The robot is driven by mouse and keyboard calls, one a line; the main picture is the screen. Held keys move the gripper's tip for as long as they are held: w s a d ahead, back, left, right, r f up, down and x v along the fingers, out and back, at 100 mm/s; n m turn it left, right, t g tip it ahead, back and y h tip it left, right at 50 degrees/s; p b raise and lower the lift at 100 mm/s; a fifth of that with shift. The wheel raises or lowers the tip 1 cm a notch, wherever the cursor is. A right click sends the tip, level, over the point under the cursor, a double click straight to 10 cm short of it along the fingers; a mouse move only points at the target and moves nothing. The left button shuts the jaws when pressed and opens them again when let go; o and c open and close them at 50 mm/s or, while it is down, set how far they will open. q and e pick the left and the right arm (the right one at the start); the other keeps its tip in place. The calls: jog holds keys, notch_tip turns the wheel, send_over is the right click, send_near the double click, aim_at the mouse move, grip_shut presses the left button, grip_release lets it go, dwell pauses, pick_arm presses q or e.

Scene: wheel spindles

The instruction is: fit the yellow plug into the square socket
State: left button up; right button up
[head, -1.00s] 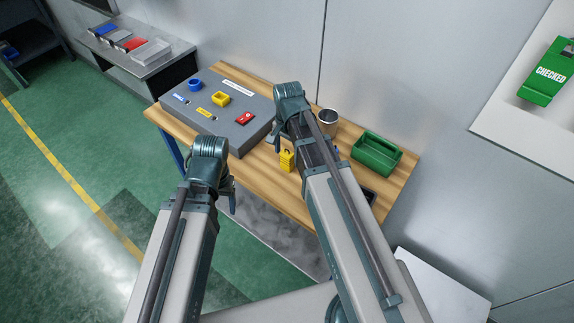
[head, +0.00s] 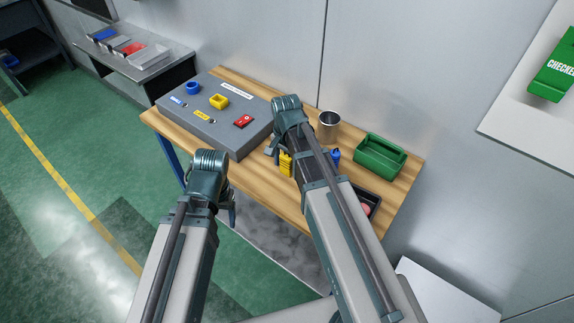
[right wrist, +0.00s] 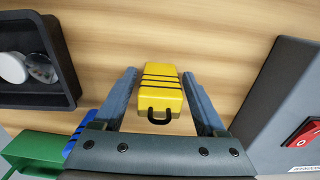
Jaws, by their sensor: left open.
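The yellow plug (head: 286,163), a block with dark stripes and a black handle, is on the wooden table, partly hidden by my right arm. In the right wrist view the plug (right wrist: 161,90) lies between the two fingers of my right gripper (right wrist: 159,74). The gripper is open, with a gap on both sides of the plug. The yellow square socket (head: 218,102) is on top of the grey box, left of the plug. My left gripper (head: 231,208) is open and empty, in front of the table's near edge, its fingers partly hidden by its wrist.
The grey box (head: 220,138) also bears a blue round socket (head: 192,88) and a red switch (head: 242,121). A blue plug (head: 335,156), metal cup (head: 328,127), green crate (head: 380,154) and dark tray (right wrist: 70,60) stand to the right. Bare wood surrounds the yellow plug.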

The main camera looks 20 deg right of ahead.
grip_shut()
pick_arm(q)
jog(key=shift+r, duration=0.1)
pick_arm(e)
jog(key=shift+r, duration=0.1)
